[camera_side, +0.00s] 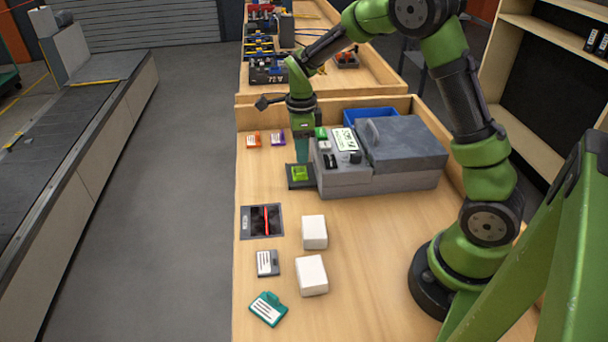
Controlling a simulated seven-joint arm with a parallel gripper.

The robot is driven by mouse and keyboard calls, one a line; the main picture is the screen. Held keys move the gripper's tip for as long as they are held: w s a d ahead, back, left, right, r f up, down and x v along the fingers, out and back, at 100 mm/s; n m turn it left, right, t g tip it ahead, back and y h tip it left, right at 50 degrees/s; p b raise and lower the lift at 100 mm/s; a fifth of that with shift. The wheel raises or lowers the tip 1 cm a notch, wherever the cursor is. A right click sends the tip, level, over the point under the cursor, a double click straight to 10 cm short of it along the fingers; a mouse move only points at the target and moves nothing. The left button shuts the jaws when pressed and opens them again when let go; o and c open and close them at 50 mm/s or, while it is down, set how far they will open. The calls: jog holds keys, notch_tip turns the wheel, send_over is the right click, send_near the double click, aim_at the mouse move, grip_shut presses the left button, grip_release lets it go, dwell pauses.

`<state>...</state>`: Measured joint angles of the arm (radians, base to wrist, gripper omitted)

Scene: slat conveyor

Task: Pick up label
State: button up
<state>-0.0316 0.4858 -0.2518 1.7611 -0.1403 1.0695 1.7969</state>
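A small bright green piece (299,173), possibly the label, lies on a dark pad (300,184) at the front left of a grey machine (345,180). My gripper (302,158) points down just above this green piece, at the machine's left side. Its fingers are small and partly blend together, so I cannot tell whether they are open or touching anything. Several card-like pieces with white printed faces lie on the wooden table: an orange one (253,139), a purple one (278,138), a grey one (267,263) and a teal one (268,308).
Two white boxes (314,232) (312,275) stand on the table. A black tray (261,221) holds a red pen-like item (266,219). A blue bin (368,115) sits behind the machine. A conveyor (60,130) runs at the left across open floor.

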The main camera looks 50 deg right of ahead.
aim_at(302, 169)
jog(key=shift+s+a+f, duration=0.1)
jog(key=shift+s+f, duration=0.05)
jog(key=shift+f, duration=1.4)
jog(key=shift+s+a+f, duration=0.1)
jog(key=shift+f, duration=1.45)
jog(key=shift+c, duration=0.3)
grip_shut()
